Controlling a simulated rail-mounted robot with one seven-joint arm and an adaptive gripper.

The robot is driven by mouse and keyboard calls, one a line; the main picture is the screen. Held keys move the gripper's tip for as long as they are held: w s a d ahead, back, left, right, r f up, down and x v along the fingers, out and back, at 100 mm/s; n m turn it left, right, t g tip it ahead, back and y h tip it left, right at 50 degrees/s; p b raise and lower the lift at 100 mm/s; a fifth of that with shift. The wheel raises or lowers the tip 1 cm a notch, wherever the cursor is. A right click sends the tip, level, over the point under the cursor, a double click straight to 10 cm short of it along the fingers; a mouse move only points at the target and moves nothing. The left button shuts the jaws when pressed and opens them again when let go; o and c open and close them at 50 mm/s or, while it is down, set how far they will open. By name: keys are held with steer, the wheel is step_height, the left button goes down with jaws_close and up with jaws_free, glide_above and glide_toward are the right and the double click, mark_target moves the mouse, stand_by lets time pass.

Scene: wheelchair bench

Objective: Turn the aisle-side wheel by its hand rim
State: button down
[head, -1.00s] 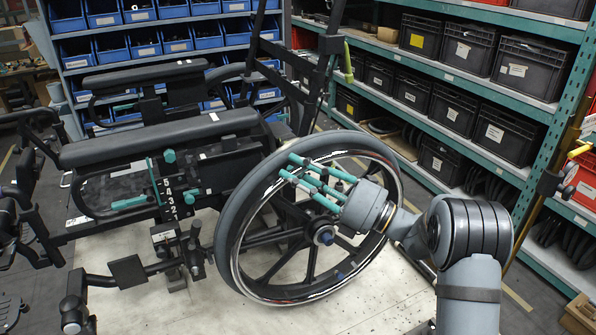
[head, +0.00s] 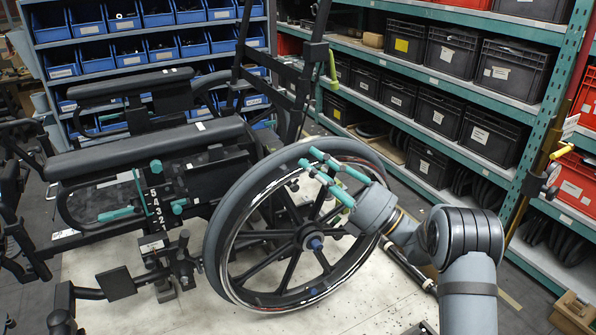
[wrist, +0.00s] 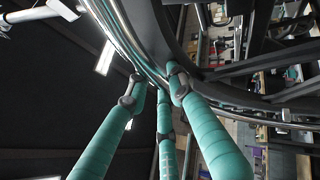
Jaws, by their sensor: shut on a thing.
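The aisle-side wheel (head: 224,212) stands upright on the near side of the wheelchair, with a grey tyre, black spokes and a dark hub (head: 312,238). Its shiny hand rim (head: 232,287) runs just outside the tyre. My gripper (head: 310,160), with teal fingers, reaches in from the right and is shut on the hand rim near the top of the wheel, above the hub. In the wrist view, the fingertips (wrist: 155,88) close around the hand rim (wrist: 122,38), beside the tyre. The exact finger contact is partly hidden.
The wheelchair's padded armrest (head: 145,145) lies left of the wheel. A shelf with black bins (head: 452,118) stands along the right and behind. Blue bins (head: 145,48) fill the back rack. Pale floor board (head: 365,300) is clear in front of the wheel.

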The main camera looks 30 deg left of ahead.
steer(key=shift+w+d, duration=0.15)
steer(key=shift+w, duration=0.05)
steer(key=c, duration=1.7)
jaws_free()
steer(key=shift+o, duration=0.9)
steer(key=shift+s, duration=0.1)
steer(key=v, duration=1.1)
steer(key=shift+d+f, duration=0.2)
steer(key=shift+d, duration=0.2)
steer(key=shift+a, duration=0.1)
